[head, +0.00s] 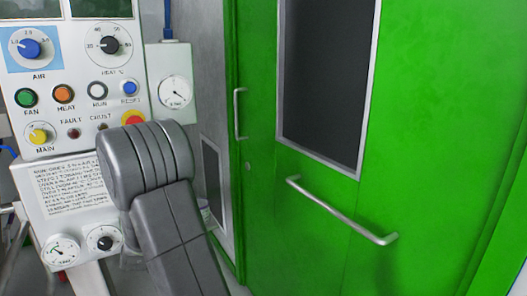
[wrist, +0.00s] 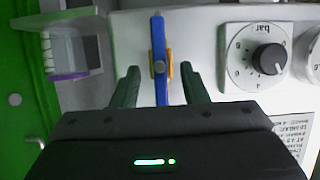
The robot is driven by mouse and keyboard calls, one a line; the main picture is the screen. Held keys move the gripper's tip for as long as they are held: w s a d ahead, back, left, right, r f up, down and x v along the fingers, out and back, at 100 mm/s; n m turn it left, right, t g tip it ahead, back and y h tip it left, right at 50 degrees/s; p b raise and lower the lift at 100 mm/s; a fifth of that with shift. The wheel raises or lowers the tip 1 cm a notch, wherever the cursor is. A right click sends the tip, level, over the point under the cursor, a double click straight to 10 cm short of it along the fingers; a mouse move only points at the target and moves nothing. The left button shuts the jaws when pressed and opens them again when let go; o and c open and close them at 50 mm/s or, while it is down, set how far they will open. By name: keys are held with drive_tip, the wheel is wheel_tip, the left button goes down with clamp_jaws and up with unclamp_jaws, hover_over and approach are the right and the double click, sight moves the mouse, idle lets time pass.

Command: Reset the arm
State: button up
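My gripper (wrist: 160,70) shows in the wrist view with its two dark green fingers apart. A blue lever (wrist: 159,35) with a yellow part behind its pivot lies between the fingers in the picture. Gaps show on both sides of it, and I cannot tell how deep it sits between them. In the head view my grey arm reaches up in front of the white control panel (head: 60,110), and my gripper is hidden behind it.
The panel carries a blue AIR knob (head: 30,48), a HEAT knob (head: 109,45) and several buttons. A black knob with a bar scale (wrist: 269,58) is right of the lever in the wrist view. A green door (head: 420,130) with a bar handle (head: 340,212) fills the right.

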drive_tip(key=shift+x, duration=1.9)
drive_tip(key=shift+s+r, duration=0.1)
drive_tip(key=p+v, duration=0.2)
drive_tip(key=v, duration=1.2)
drive_tip(key=b+x, duration=0.2)
drive_tip(key=x, duration=1.2)
drive_tip(key=shift+f+b, duration=0.4)
drive_tip(key=shift+b, duration=0.4)
drive_tip(key=shift+r+m+b, duration=0.1)
drive_tip(key=shift+m+b, duration=0.2)
drive_tip(key=shift+b, duration=0.6)
drive_tip(key=shift+y+b, duration=0.3)
drive_tip(key=shift+b, duration=0.1)
drive_tip(key=shift+m+b, duration=0.5)
drive_tip(key=shift+b, duration=0.75)
